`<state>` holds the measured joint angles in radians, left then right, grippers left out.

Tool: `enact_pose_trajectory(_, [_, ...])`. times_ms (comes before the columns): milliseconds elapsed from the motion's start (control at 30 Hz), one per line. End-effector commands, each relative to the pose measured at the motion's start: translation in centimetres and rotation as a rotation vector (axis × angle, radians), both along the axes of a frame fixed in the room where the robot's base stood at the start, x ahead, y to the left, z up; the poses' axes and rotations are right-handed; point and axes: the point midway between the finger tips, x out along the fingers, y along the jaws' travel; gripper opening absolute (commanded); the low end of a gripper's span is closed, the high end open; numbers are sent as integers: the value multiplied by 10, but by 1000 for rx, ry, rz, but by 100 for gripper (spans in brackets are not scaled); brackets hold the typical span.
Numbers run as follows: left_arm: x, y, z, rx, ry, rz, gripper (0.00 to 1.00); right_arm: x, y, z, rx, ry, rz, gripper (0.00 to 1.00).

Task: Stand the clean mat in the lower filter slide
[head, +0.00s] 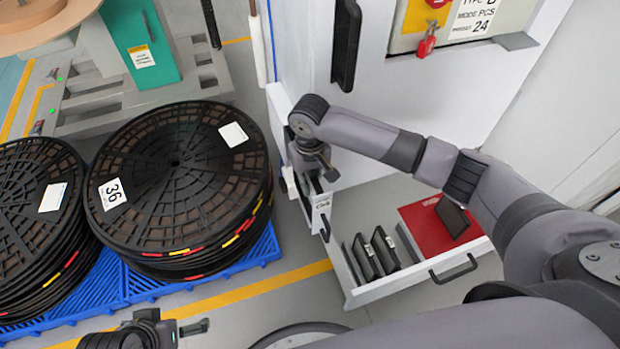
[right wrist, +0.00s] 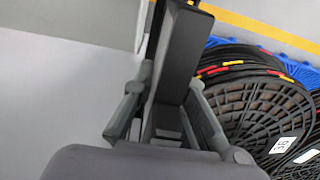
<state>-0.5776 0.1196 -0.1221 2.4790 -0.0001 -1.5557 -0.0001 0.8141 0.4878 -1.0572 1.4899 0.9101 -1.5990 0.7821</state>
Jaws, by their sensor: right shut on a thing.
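My right gripper (head: 318,178) is at the lower filter slide (head: 280,103), a narrow white slide pulled out at the cabinet's left edge. In the right wrist view the fingers (right wrist: 165,115) are shut on a dark, thin slab, which I take for the clean mat (right wrist: 178,55). In the head view the gripper and arm hide most of it. It is at the slide, but I cannot tell whether it rests inside. A white label (head: 322,203) shows below the gripper. My left gripper (head: 185,331) is at the bottom edge, partly cut off, apart from these things.
An open white drawer (head: 400,284) holds several dark mats (head: 375,254) and a red area (head: 425,222) with a dark mat (head: 452,217) on it. Stacked black reels (head: 175,185) stand on a blue pallet (head: 262,250) at left. Floor shows between pallet and drawer.

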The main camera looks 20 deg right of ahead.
Motion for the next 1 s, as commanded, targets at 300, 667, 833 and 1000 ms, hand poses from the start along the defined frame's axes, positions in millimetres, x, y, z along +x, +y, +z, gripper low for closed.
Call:
enact_pose_trajectory(300, [-6, 2, 1, 5, 26, 2, 97, -1, 0, -7, 0, 2, 0, 15])
enact_pose_trajectory(667, [-6, 2, 1, 5, 26, 3, 97, -2, 0, -8, -1, 5, 0, 33])
enact_pose_trajectory(833, [-6, 2, 1, 6, 25, 3, 97, -2, 0, -8, -1, 6, 1, 33])
enact_pose_trajectory(1000, [-5, 2, 0, 5, 23, 3, 97, -2, 0, -7, 0, 4, 1, 33])
